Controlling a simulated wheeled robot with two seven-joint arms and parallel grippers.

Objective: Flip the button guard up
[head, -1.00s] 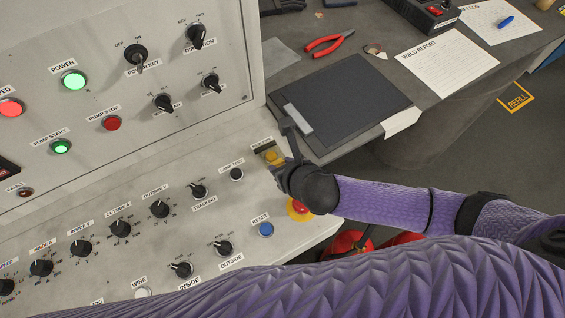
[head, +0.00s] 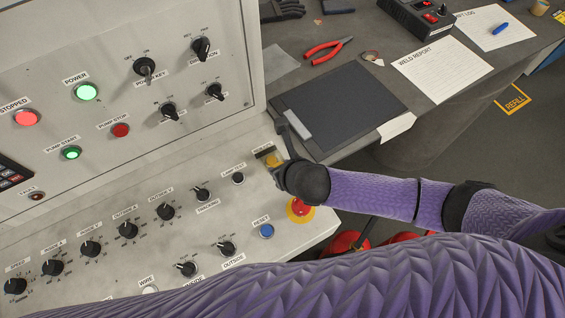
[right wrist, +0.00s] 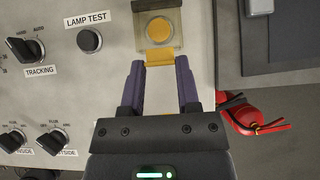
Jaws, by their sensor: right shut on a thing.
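The button guard (right wrist: 157,58) shows in the right wrist view as a clear cover with a yellow lip, in front of a round orange-yellow button (right wrist: 158,29) in a square frame. In the head view the guard (head: 272,158) is a small yellow patch on the sloping panel, partly hidden by my gripper. How far the guard is tilted is hard to tell. My left gripper is not in view.
A blue reset button (head: 266,231) and a red emergency knob (head: 301,208) on a yellow ring sit close to my right gripper. The lamp test button (right wrist: 89,40) is to the left. A desk with a black clipboard (head: 350,105) stands behind.

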